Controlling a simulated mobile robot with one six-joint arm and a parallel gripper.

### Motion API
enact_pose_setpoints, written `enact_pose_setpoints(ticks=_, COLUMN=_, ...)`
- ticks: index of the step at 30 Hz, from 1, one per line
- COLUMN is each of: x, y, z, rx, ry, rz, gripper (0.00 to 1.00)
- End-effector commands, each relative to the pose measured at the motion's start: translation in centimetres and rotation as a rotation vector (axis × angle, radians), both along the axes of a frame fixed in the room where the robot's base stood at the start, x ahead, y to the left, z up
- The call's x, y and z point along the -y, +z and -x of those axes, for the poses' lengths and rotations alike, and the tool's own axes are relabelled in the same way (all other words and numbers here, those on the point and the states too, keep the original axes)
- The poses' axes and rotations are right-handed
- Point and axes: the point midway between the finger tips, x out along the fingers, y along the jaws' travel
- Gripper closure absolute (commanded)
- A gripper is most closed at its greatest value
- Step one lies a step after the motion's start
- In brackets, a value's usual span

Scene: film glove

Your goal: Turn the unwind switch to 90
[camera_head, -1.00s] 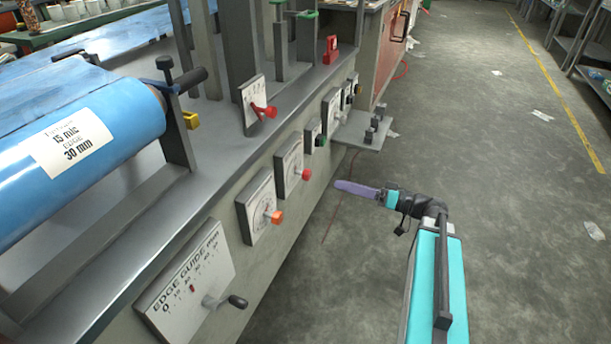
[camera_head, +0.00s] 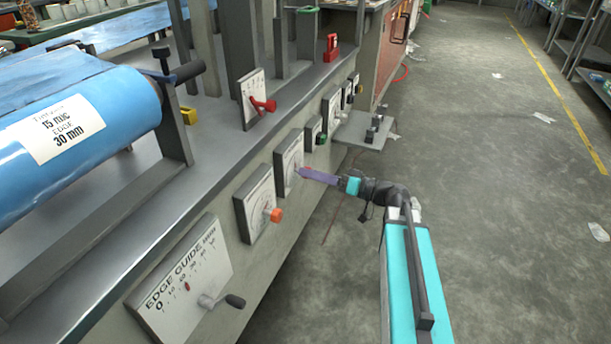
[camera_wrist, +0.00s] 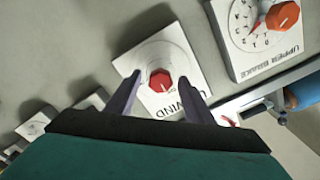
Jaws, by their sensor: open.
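The unwind switch is a red knob (camera_wrist: 161,81) on a white panel (camera_wrist: 183,42), on which part of the word UNWIND shows in the wrist view. Its pointer angle and scale are too small to read. In the head view the panel (camera_head: 286,160) is on the front of the machine and the knob is hidden behind my fingers. My gripper (camera_wrist: 160,77) is open, with one purple finger on each side of the knob in the wrist view. In the head view my gripper (camera_head: 304,173) reaches up to the panel. I cannot tell whether the fingers touch the knob.
The UPPER BRAKE panel (camera_wrist: 272,48) with an orange knob (camera_head: 274,215) is beside it. The edge guide panel (camera_head: 178,290) with a crank is nearer. A small green-knobbed panel (camera_head: 313,132) lies beyond. Open floor (camera_head: 490,200) is to the right.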

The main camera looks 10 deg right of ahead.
Motion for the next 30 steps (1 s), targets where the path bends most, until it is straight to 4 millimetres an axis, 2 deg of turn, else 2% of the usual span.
enact_pose_setpoints(ticks=7, x=-1.6, y=0.0, z=-1.1, rx=0.000, ry=0.001, rz=-0.001, gripper=0.52)
enact_pose_setpoints(ticks=18, x=-1.8, y=0.0, z=-1.3, rx=0.000, ry=0.000, rz=0.000, gripper=0.52)
enact_pose_setpoints(ticks=26, x=-1.8, y=0.0, z=-1.3, rx=0.000, ry=0.000, rz=0.000, gripper=0.94)
enact_pose_setpoints(ticks=27, x=-2.3, y=0.0, z=-1.2, rx=0.000, ry=0.003, rz=0.000, gripper=0.93)
enact_pose_setpoints(ticks=30, x=-2.0, y=0.0, z=-1.3, rx=-0.002, ry=0.001, rz=-0.001, gripper=0.93)
